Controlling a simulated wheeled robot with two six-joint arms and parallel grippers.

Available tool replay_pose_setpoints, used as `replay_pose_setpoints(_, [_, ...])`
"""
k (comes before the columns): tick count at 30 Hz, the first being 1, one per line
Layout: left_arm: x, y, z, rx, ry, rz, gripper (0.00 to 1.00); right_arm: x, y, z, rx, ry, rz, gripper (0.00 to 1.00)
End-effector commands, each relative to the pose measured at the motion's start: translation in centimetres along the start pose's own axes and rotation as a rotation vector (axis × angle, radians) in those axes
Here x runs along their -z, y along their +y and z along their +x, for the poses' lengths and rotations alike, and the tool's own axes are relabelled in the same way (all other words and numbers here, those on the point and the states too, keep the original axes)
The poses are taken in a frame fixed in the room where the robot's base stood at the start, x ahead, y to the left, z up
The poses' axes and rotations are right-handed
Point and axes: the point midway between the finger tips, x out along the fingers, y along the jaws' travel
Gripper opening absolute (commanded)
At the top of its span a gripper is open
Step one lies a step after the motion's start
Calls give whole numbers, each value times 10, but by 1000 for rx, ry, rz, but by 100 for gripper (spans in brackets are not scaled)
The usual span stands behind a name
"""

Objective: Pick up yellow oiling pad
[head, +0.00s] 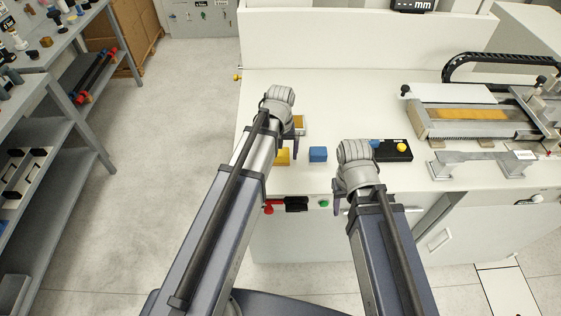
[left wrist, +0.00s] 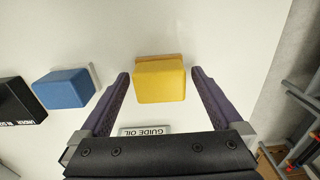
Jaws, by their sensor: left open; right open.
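The yellow oiling pad (head: 283,156) is a small yellow block on the white bench top, near its front left. In the left wrist view the pad (left wrist: 160,80) lies between the two fingertips, with visible gaps to both fingers. My left gripper (head: 290,143) is open and empty, pointing down at the pad. In the left wrist view the left gripper (left wrist: 161,74) has one finger on each side of the pad. My right gripper (head: 338,195) is open at the bench's front edge, partly hidden by its own wrist, with nothing seen in it.
A blue block (head: 318,154) lies to the right of the pad. A GUIDE OIL label (left wrist: 146,130) lies by the pad. A machine (head: 470,118) stands at the right. The bench's back left is mostly clear.

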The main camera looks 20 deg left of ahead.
Motion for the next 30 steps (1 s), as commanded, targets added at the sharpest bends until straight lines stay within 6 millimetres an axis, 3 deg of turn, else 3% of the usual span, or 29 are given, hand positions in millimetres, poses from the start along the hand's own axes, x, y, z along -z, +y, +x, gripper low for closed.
replay_pose_setpoints(8, [0, 0, 3, 0, 0, 0, 100, 0, 0, 3, 0, 0, 0, 50])
replay_pose_setpoints(30, [0, 0, 3, 0, 0, 0, 17, 0, 0, 3, 0, 0, 0, 50])
